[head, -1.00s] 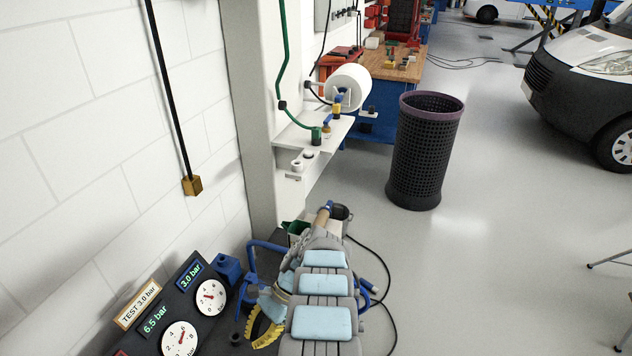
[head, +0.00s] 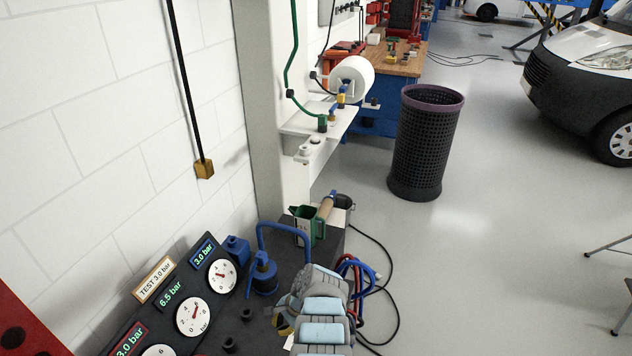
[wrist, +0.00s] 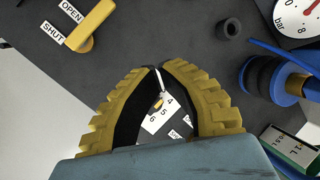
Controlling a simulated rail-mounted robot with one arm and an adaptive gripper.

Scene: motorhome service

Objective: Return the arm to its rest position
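My arm and gripper are in the lower middle of the head view, over the dark bench top (head: 262,322). A sliver of a yellow finger shows there; most of my gripper is hidden by the arm. In the wrist view, the two yellow ribbed fingers of my gripper (wrist: 158,68) curve inward and their tips come together. I see nothing held. Below them, apart from the tips, lie a white numbered label (wrist: 158,115) and a small pale, yellowish part on the dark surface.
A gauge panel (head: 172,292) stands left of the arm. A blue pump-like part (head: 262,275), a green jug (head: 307,226) and blue and red hoses (head: 362,272) are close by. A mesh bin (head: 425,145) stands on open floor.

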